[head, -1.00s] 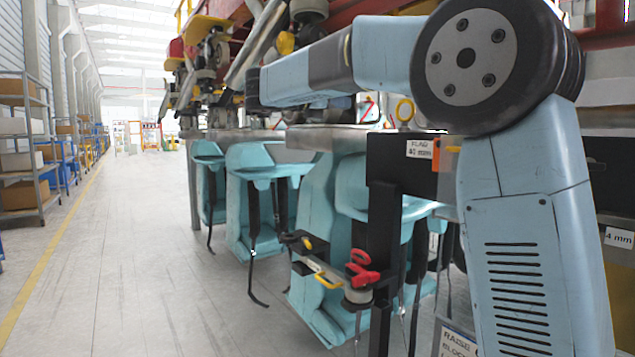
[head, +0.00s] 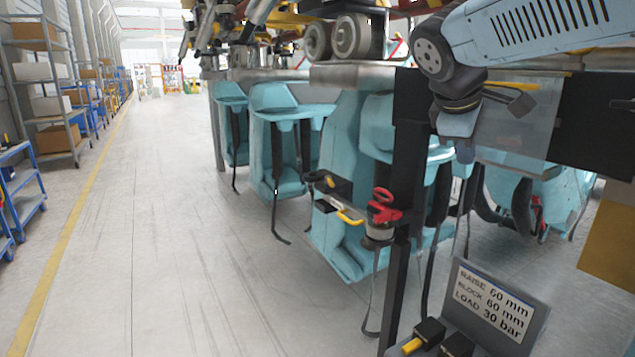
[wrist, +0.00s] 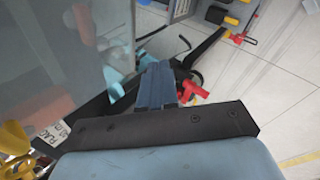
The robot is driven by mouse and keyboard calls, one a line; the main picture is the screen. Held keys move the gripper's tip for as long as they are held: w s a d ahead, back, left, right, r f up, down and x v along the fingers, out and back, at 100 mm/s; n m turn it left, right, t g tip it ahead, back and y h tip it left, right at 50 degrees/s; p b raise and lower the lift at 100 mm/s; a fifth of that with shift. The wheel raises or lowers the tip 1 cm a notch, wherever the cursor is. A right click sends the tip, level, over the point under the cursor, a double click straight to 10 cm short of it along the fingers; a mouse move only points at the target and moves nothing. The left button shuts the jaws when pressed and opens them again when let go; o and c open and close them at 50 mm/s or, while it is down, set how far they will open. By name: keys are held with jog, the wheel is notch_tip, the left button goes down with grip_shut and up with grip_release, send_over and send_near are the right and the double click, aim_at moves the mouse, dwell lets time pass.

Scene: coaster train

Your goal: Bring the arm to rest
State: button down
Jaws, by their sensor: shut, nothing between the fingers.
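My arm (head: 530,32) is folded at the upper right of the head view, its pale blue link slanting down left to a dark joint. My gripper (head: 463,152) points downward there, beside the black upright post of the stand. In the wrist view my gripper (wrist: 158,68) shows two blue-grey fingers pressed together beyond the black palm bar. It is shut and empty. Whether the fingertips touch the stand cannot be told.
Pale blue coaster seats (head: 275,125) hang from the train on the left of the stand. A tool holder with red-handled tool (head: 383,208) sticks out from the post (head: 403,210). A sign panel (head: 490,305) stands lower right. The floor aisle (head: 150,230) at left is clear.

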jog(key=s+a+f+m+y, duration=0.2)
jog(key=s+f+m+y, duration=0.3)
jog(key=s+f+m, duration=0.5)
jog(key=shift+s+f+t, duration=0.3)
jog(key=shift+s+f, duration=0.45)
jog(key=shift+s, duration=0.4)
jog(key=shift+a, duration=0.1)
